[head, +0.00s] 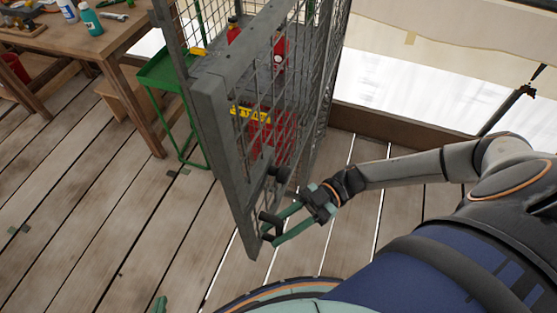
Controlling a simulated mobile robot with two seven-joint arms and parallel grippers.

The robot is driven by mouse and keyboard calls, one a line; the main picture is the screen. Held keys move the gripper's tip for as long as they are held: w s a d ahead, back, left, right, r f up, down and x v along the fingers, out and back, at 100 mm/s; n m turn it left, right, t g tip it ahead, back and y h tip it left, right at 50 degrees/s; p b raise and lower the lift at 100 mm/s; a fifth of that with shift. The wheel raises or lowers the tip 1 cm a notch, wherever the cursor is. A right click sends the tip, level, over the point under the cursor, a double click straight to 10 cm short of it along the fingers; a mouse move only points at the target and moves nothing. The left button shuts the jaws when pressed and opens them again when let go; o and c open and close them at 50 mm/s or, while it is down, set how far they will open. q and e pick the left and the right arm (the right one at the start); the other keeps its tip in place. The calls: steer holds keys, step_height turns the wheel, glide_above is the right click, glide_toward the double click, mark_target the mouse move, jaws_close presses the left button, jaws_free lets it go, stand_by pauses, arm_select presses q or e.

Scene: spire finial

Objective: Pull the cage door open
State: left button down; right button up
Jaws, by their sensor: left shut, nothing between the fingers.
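The cage door (233,170) is a grey metal frame with wire mesh, standing upright in the middle of the head view. A dark fitting, which looks like part of a handle (279,173), sticks out near its lower right. My right gripper (267,229) comes in from the right, low beside the door. Its two green fingers are apart, with dark tips close to the door's lower part; I cannot tell whether they touch it. Whether the door stands ajar is unclear.
Red cylinders (278,50) and a red container with a yellow label (262,128) show through the mesh. A green stand (165,70) is left of the cage. A wooden table (70,40) with bottles stands at upper left. The plank floor at left is mostly clear.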

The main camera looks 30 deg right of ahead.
stand_by(0.4)
steer(key=w+d+b, duration=0.1)
steer(key=d+b, duration=0.2)
steer(key=d, duration=0.9)
steer(key=shift+d, duration=0.25)
